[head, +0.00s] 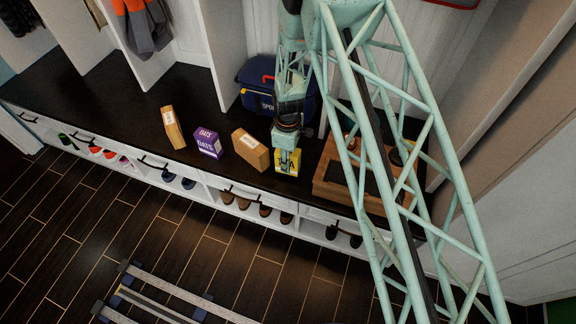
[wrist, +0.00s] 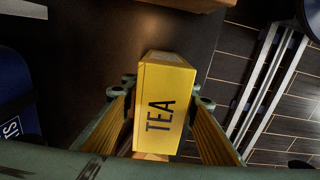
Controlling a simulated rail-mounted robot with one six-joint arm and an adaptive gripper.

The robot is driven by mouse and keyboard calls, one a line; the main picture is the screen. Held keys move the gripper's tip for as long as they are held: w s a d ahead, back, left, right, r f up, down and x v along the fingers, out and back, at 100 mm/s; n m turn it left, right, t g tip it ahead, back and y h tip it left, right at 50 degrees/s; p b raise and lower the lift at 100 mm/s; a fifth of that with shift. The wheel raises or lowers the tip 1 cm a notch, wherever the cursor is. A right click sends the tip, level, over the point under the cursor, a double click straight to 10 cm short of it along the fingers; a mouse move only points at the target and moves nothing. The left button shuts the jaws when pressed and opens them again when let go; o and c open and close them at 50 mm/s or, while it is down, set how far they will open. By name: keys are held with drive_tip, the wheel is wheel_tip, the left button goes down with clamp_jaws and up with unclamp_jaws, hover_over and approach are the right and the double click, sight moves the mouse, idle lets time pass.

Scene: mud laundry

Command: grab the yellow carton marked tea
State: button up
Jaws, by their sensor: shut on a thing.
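The yellow carton (wrist: 165,105) marked TEA sits between the two fingers of my gripper (wrist: 160,100) in the wrist view, with a finger against each side. In the head view the yellow carton (head: 289,162) shows at the end of my arm, on or just above the dark bench top, partly hidden by my gripper (head: 288,158). I cannot tell whether it touches the bench.
A tan box (head: 250,149), a purple box marked DATE (head: 208,143) and another tan box (head: 173,128) stand to the left. A wooden crate (head: 335,189) is close on the right. A blue bag (head: 255,88) is behind. Shoes fill cubbies below the bench (head: 100,90).

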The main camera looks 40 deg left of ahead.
sight(295, 157)
drive_tip(key=shift+r+p, duration=0.5)
drive_tip(key=shift+r, duration=2.9)
